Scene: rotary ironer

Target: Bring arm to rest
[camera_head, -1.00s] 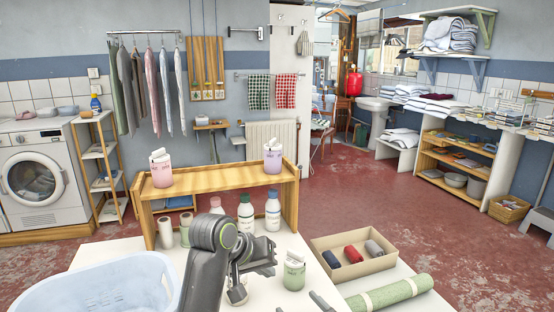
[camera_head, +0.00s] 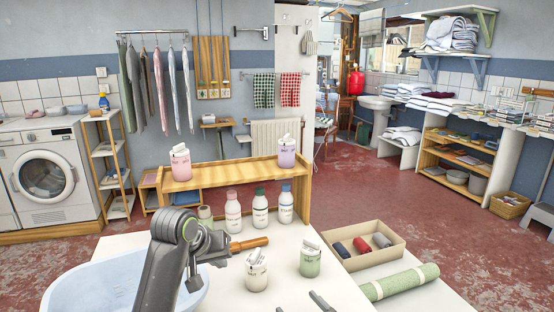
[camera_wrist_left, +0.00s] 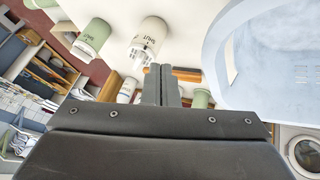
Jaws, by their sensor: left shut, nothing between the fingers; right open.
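My left arm reaches in from the bottom of the head view. My left gripper (camera_head: 226,247) is above the white table, beside the blue-white tub (camera_head: 72,290). In the left wrist view its two fingers (camera_wrist_left: 160,85) are together with nothing between them. A wooden handle-like piece (camera_head: 250,245) shows just right of the gripper in the head view; I cannot tell what it belongs to. A white jar (camera_head: 257,272) and a green jar (camera_head: 310,260) stand to the gripper's right. Only the fingertips of my right gripper (camera_head: 321,301) show at the bottom edge, apart and empty.
A wooden shelf (camera_head: 230,172) bears a pink jar (camera_head: 180,165) and a purple jar (camera_head: 286,155). Several capped bottles (camera_head: 260,208) stand in front of it. An open box (camera_head: 385,255) with rolled cloths and a green roll (camera_head: 400,282) lie at the right.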

